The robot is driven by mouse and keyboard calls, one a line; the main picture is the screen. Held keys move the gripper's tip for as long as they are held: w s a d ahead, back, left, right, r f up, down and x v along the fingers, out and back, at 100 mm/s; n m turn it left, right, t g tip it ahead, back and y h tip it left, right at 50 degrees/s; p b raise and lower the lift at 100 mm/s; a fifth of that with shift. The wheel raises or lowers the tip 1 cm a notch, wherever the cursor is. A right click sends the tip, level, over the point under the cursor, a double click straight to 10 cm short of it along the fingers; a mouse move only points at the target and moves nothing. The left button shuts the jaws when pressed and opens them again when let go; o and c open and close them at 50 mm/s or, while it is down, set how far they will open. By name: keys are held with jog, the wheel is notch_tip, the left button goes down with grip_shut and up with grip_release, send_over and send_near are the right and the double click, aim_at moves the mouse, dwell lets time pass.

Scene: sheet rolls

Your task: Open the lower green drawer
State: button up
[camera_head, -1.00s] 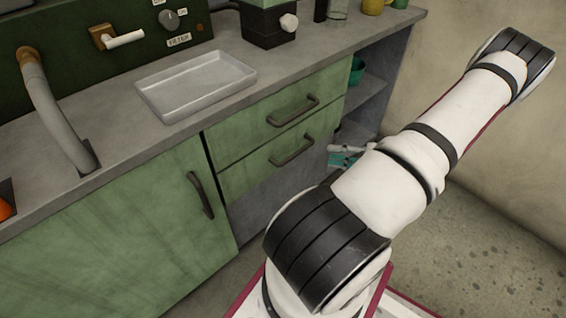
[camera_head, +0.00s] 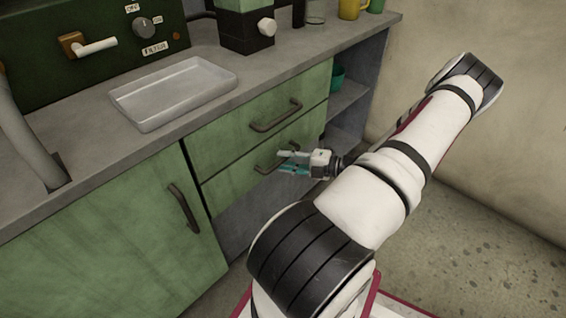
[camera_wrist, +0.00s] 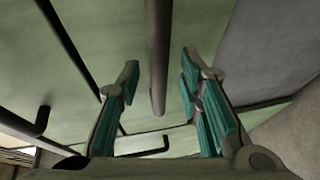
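The lower green drawer (camera_head: 232,182) is shut, under the upper green drawer (camera_head: 225,138). Its dark bar handle (camera_head: 265,163) is partly covered by my gripper (camera_head: 284,161) in the head view. My gripper is at the right part of this handle, fingers pointing left at the drawer front. In the wrist view, my gripper (camera_wrist: 160,62) is open, with teal pads on both fingers. A dark handle bar (camera_wrist: 157,60) runs between the two fingers with space on either side.
The upper drawer's handle (camera_head: 276,116) is just above. A green cabinet door (camera_head: 110,235) with a dark handle (camera_head: 184,208) is at left. Open shelves (camera_head: 345,100) are at right. A pale tray (camera_head: 175,95) lies on the counter (camera_head: 90,135).

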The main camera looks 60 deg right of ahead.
jog(key=shift+w+a, duration=0.1)
jog(key=shift+w, duration=0.55)
grip_shut()
jog(key=shift+f, duration=0.1)
jog(key=shift+s, duration=0.1)
jog(key=s+a+p, duration=0.2)
jog(key=s+a, duration=0.1)
jog(key=s, duration=1.1)
jog(key=s+a+p, duration=0.2)
jog(key=s+a, duration=0.2)
jog(key=s, duration=1.1)
jog(key=shift+s, duration=0.1)
grip_release()
